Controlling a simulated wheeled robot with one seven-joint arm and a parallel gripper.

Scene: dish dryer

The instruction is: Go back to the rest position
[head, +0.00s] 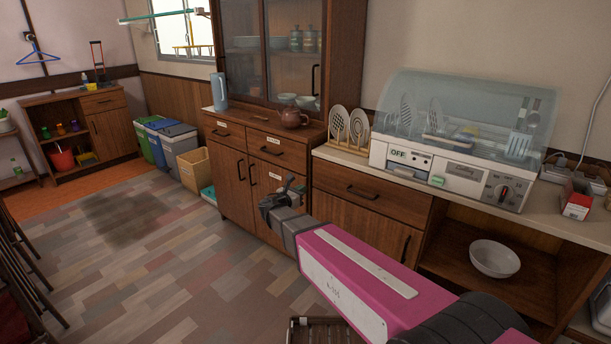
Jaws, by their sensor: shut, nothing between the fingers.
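My gripper (281,193) is in the middle of the head view, at the end of my pink and white arm. The arm reaches in from the lower right. The gripper is dark grey, shut and empty, in front of the wooden cabinet doors and apart from the dish dryer. The dish dryer (440,178) stands on the counter at the right, with a clear domed lid that looks closed over several dishes. Its front shows an OFF label and a dial.
A counter (340,155) holds plates in a rack (349,128) and a red box (577,205). A white bowl (495,258) sits on the lower shelf. A teapot (291,117) and a blue pitcher (219,92) stand by the cupboard. Open floor (150,255) lies at left.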

